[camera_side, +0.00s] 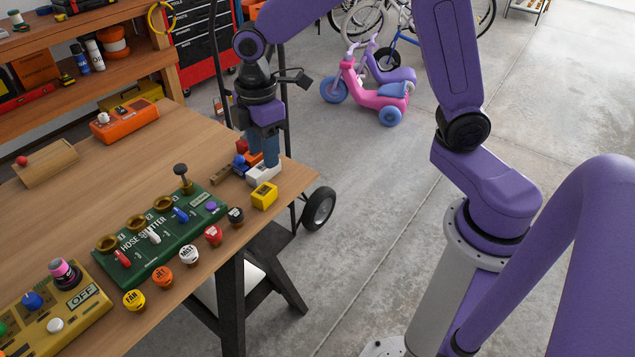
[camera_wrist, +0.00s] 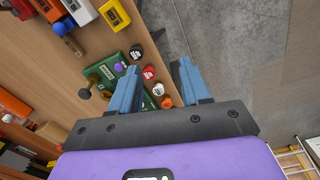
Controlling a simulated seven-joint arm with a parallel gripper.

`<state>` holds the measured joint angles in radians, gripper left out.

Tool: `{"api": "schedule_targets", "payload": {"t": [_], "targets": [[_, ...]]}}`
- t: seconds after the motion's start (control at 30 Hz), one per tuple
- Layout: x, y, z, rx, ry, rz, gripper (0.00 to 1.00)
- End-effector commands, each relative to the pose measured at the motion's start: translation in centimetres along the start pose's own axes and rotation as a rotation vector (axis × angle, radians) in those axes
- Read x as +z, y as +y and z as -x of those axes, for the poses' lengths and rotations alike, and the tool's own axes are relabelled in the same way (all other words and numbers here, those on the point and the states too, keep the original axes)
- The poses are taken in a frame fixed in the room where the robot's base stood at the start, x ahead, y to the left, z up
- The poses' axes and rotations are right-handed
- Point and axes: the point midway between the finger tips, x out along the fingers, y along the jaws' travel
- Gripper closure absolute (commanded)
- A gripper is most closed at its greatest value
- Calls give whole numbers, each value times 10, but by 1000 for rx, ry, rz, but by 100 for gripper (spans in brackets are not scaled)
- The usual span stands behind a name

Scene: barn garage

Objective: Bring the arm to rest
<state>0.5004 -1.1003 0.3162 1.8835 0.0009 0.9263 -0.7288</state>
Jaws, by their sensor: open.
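My gripper (camera_side: 263,148) points down at the right end of the wooden workbench (camera_side: 185,135), with its blue fingers near a cluster of small blocks. In the wrist view its two fingers (camera_wrist: 160,82) are spread apart, with nothing between them. A white block (camera_side: 262,174) and a yellow block (camera_side: 264,195) sit just in front of the fingers in the side view. Whether the fingertips touch any block is hidden. My purple arm reaches over from the right.
A green "HOSE SHIFTER" board (camera_side: 155,238) with levers and a row of round knobs lies left of my gripper. A yellow box marked OFF (camera_side: 60,312) sits nearer. An orange case (camera_side: 127,122) is farther back.

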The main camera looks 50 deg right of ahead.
Motion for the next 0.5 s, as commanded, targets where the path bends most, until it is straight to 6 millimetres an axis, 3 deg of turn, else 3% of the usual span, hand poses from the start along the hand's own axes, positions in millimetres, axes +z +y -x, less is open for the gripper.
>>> {"api": "schedule_targets", "payload": {"t": [0.03, 0.2, 0.5], "targets": [[6, -20, 7, 2, 4, -10, 53], [30, -82, 20, 2, 8, -68, 53], [94, -175, 27, -2, 17, -169, 53]]}}
